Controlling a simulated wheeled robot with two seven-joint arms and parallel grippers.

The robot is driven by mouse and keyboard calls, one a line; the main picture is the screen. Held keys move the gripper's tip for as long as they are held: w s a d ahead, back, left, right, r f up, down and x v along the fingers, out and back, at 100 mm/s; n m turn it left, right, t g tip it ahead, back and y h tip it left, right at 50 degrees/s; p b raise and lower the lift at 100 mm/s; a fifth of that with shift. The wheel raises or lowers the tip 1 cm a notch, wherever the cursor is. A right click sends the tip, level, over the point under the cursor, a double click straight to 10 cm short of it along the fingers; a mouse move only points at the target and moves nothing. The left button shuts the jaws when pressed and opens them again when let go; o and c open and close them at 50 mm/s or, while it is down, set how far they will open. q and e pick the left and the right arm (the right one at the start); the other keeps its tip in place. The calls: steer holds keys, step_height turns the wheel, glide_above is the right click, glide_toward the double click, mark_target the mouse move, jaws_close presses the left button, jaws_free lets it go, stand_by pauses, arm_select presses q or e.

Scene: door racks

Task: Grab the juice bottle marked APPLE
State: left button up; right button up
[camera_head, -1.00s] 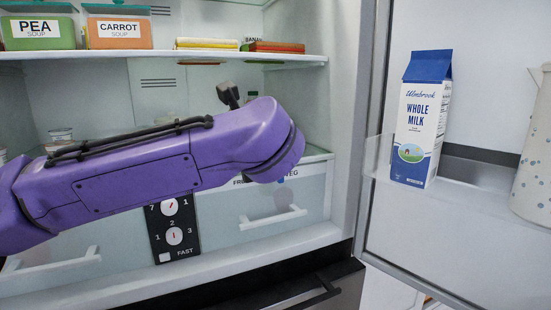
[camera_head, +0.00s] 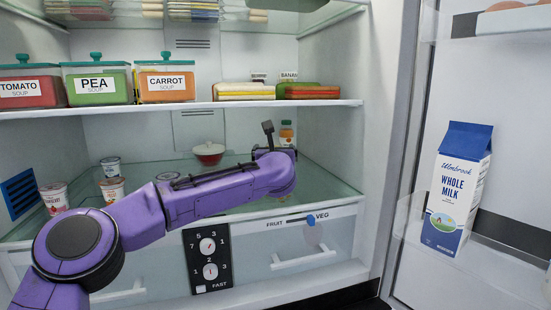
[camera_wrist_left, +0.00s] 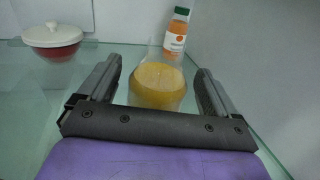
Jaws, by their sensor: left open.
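An orange juice bottle with a green cap (camera_wrist_left: 175,36) stands at the back of the glass shelf in the left wrist view; its white label is too small to read. It also shows in the head view (camera_head: 286,134), partly behind my arm. A clear round container with yellow-orange contents (camera_wrist_left: 158,82) stands nearer, between the fingers of my left gripper (camera_wrist_left: 157,66). The gripper is open and holds nothing. In the head view my purple left arm reaches into the fridge and hides most of the gripper. I read no APPLE marking. My right gripper is not in view.
A red bowl with a white lid (camera_wrist_left: 52,40) stands left of the gripper. Yogurt cups (camera_head: 112,188) stand at the left. The shelf above (camera_head: 180,108) holds soup boxes. The fridge wall is close on the right. A milk carton (camera_head: 456,190) stands in the open door.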

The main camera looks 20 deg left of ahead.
arm_select(q)
steer(key=shift+w+a+f, duration=0.1)
steer(key=shift+w+a, duration=0.05)
steer(key=shift+w, duration=0.2)
steer(key=shift+s, duration=0.1)
steer(key=c, duration=1.3)
steer(key=shift+r, duration=0.25)
